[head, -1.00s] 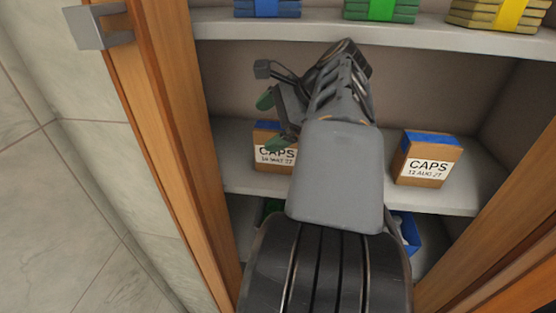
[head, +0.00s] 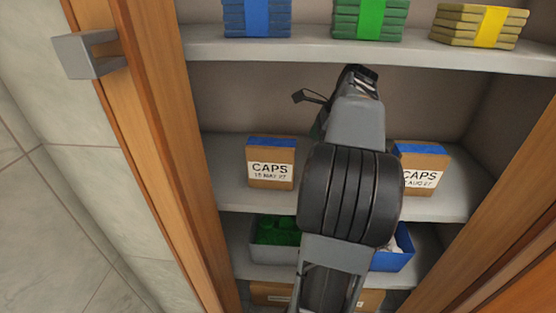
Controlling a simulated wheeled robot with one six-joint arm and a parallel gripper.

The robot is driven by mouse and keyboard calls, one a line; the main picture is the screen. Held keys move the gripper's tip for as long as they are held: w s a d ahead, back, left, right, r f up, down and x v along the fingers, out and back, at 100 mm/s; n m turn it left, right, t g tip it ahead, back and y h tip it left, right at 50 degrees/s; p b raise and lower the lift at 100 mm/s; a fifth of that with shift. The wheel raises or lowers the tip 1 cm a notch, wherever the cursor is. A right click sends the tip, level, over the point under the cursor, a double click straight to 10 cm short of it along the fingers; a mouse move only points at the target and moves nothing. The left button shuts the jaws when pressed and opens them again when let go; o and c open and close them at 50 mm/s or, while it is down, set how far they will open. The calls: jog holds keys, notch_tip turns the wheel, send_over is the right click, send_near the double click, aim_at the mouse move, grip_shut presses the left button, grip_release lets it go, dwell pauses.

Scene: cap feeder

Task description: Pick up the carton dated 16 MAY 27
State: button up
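A brown carton (head: 270,165) with a blue top band and a white CAPS label stands upright on the middle shelf, left of my arm. Its date reads like MAY 27; the day digits are too blurred to be sure. A second CAPS carton (head: 421,170), with an AUG date, stands on the same shelf to the right, its left edge hidden by my arm. My gripper (head: 320,112) is up and right of the MAY carton, apart from it in the picture.
The upper shelf (head: 400,52) holds blue, green and yellow banded stacks. The lower shelf has a grey bin (head: 272,252) with green items and a blue bin (head: 392,258), partly hidden by my arm. Wooden cabinet posts (head: 150,130) stand at both sides. The shelf between the cartons is mostly hidden.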

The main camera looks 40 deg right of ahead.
aim_at(272, 142)
jog(key=w+a, duration=0.2)
jog(key=w, duration=0.1)
jog(key=w+a+b, duration=0.1)
jog(key=w+a, duration=0.1)
jog(key=a, duration=0.1)
jog(key=w+a+b, duration=0.1)
jog(key=w+a, duration=0.2)
jog(key=shift+w+a+f, duration=0.15)
jog(key=shift+w+f, duration=0.1)
jog(key=shift+w, duration=0.1)
jog(key=shift+w+f, duration=0.1)
jog(key=shift+f, duration=0.3)
jog(key=shift+f, duration=0.25)
dwell(0.6)
jog(key=c, duration=1.4)
jog(key=shift+r, duration=0.15)
